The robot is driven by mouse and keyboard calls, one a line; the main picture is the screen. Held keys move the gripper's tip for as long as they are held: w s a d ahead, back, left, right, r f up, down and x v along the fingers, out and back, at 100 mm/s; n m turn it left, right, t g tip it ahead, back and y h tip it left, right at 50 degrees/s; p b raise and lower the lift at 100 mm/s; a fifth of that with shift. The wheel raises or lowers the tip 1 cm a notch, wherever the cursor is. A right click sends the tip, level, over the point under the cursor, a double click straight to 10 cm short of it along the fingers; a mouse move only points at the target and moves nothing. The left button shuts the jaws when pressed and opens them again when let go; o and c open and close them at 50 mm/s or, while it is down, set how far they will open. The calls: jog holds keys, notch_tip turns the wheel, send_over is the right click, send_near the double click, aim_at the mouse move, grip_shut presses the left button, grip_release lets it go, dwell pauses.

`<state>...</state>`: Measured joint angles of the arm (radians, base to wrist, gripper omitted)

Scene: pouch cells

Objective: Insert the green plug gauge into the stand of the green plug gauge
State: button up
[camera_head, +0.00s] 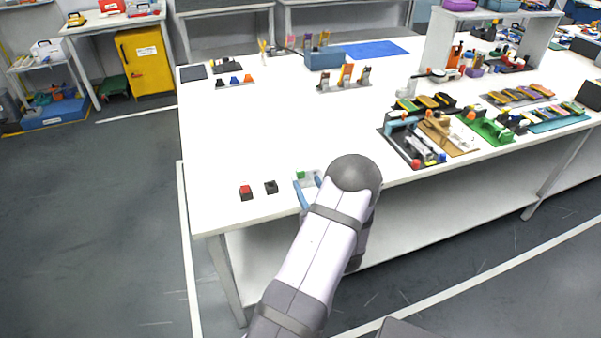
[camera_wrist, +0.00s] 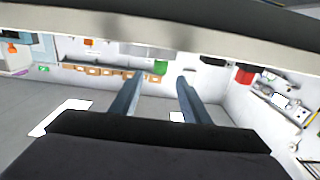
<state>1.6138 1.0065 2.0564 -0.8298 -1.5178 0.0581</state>
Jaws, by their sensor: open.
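The green plug gauge (camera_head: 300,174) shows as a small green block at the far end of my gripper (camera_head: 307,184), near the table's front left edge. In the wrist view the green plug gauge (camera_wrist: 160,67) appears between the two blue-grey fingertips of my gripper (camera_wrist: 160,80). The fingers are apart, and I cannot tell whether either touches it. A small black block (camera_head: 271,187) with no coloured top stands left of my gripper; it looks like an empty stand. My arm hides part of the table there.
A black block with a red top (camera_head: 246,193) stands further left; it also shows in the wrist view (camera_wrist: 244,75). Several fixtures (camera_head: 440,130) fill the table's right side. Racks of coloured parts (camera_head: 343,78) stand toward the back. The white table (camera_head: 240,140) is clear at left centre.

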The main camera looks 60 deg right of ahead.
aim_at(302, 174)
jog(key=shift+f+p+x, duration=0.15)
jog(key=shift+p+x, duration=0.3)
jog(key=shift+x, duration=0.95)
jog(key=shift+f+p+x, duration=0.1)
jog(key=shift+p+x, duration=0.3)
jog(key=shift+x, duration=0.95)
grip_shut()
